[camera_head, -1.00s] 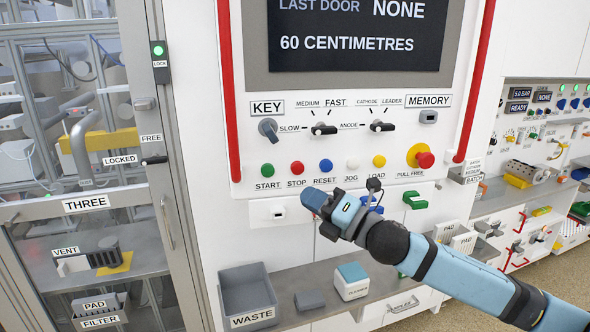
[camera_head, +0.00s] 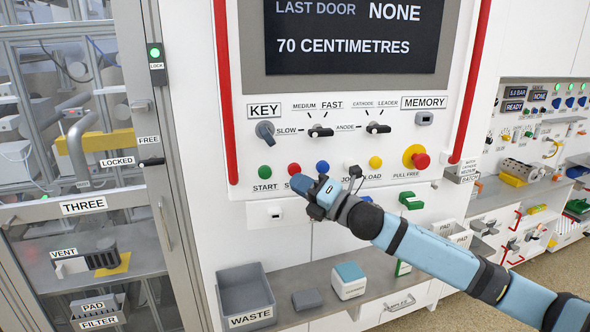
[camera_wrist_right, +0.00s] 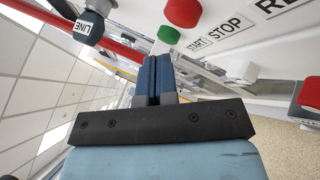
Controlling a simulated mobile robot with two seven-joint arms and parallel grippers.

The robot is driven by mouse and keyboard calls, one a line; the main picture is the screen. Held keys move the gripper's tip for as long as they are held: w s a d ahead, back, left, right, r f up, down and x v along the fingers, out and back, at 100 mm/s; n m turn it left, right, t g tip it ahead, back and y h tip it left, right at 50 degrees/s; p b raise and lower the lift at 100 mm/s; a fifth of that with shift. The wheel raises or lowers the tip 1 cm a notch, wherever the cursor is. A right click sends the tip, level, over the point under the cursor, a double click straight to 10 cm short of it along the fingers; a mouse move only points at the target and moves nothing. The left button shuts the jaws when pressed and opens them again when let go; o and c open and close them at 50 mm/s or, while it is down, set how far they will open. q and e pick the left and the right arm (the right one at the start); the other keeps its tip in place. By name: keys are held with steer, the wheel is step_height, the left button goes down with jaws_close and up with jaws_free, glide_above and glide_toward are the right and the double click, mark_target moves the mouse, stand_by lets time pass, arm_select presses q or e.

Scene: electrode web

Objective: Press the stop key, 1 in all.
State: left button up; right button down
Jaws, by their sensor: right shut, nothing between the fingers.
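The stop key is a round red button (camera_head: 294,169) on the white panel, between the green start key (camera_head: 265,172) and the blue reset key (camera_head: 323,167). Its label is partly hidden behind my right gripper (camera_head: 297,184). That gripper is shut and empty, with its tips just below the red button in the head view. In the right wrist view the closed blue fingers (camera_wrist_right: 153,62) point toward the panel, with the green key (camera_wrist_right: 167,36) close past the tips and the red stop key (camera_wrist_right: 183,12) above it. Contact with the stop key is not visible. My left gripper is not in view.
The yellow load key (camera_head: 375,162) and a red pull-free knob (camera_head: 420,160) sit to the right. Rotary switches (camera_head: 320,131) are above. A grey waste bin (camera_head: 245,290) and a white box (camera_head: 349,281) stand on the shelf below. Red vertical rails (camera_head: 225,95) flank the panel.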

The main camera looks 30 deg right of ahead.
steer(key=shift+w+d, duration=0.2)
steer(key=shift+w, duration=0.45)
steer(key=shift+w+d, duration=0.1)
steer(key=shift+w, duration=0.05)
stand_by(1.5)
steer(key=shift+w+d, duration=0.1)
steer(key=shift+w, duration=0.15)
steer(key=shift+w+d+p, duration=0.15)
steer(key=shift+w+p, duration=0.15)
steer(key=shift+w, duration=0.1)
stand_by(1.0)
steer(key=shift+s, duration=0.1)
steer(key=shift+s+a, duration=0.3)
steer(key=shift+s, duration=0.4)
steer(key=shift+s+a+b, duration=0.15)
steer(key=shift+s+a, duration=0.15)
steer(key=shift+s, duration=0.5)
steer(key=shift+s+a+b, duration=0.1)
steer(key=shift+s+a, duration=0.25)
steer(key=shift+s, duration=0.4)
steer(key=shift+s+a+b, duration=0.15)
steer(key=shift+s+a, duration=0.15)
steer(key=shift+s, duration=0.5)
